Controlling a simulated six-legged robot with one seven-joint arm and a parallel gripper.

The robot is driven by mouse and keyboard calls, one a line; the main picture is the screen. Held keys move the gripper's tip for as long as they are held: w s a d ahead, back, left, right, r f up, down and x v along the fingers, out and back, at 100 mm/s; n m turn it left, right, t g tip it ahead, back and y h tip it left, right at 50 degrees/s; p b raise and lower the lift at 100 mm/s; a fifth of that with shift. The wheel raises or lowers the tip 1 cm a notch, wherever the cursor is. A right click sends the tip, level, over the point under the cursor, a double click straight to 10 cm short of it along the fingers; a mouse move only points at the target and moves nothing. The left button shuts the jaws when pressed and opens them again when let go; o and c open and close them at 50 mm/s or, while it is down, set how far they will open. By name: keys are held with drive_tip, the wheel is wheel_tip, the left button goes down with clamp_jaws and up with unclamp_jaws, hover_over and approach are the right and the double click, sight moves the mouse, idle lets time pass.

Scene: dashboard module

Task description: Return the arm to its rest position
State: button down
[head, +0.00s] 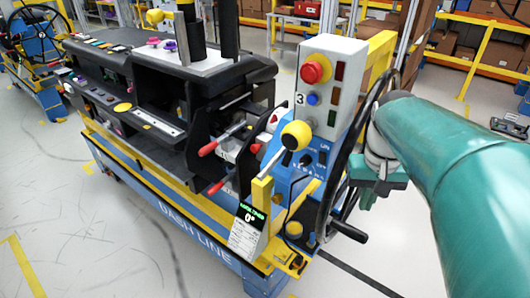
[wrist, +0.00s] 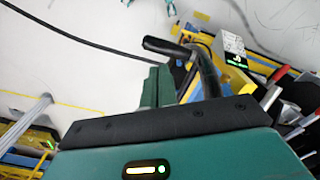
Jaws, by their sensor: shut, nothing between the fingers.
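My teal arm reaches in from the right in the head view. My gripper (head: 372,192) is beside the black handwheel (head: 340,165) on the right end of the dashboard module. In the wrist view its green fingers (wrist: 157,86) are together with nothing seen between them. The wheel's black crank handle (wrist: 168,46) shows just beyond the fingers; I cannot tell whether they touch the wheel. The handle also shows in the head view (head: 349,232), below my gripper. Part of the wheel is hidden behind my arm and gripper.
The grey control box (head: 328,90) with red and blue buttons stands left of my arm. A yellow-knobbed lever (head: 296,136) and red-handled levers (head: 215,146) stick out nearby. A black cable (head: 355,272) lies on the floor. Floor at front left is clear.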

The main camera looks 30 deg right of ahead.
drive_tip(key=w+a+n+t, duration=0.2)
drive_tip(key=w+a+n, duration=0.1)
drive_tip(key=a, duration=0.9)
drive_tip(key=w+a+n+t, duration=0.3)
drive_tip(key=w+a+n, duration=0.1)
drive_tip(key=a, duration=0.9)
drive_tip(key=shift+r+t, duration=0.3)
drive_tip(key=shift+r, duration=0.05)
drive_tip(key=shift+d, duration=0.15)
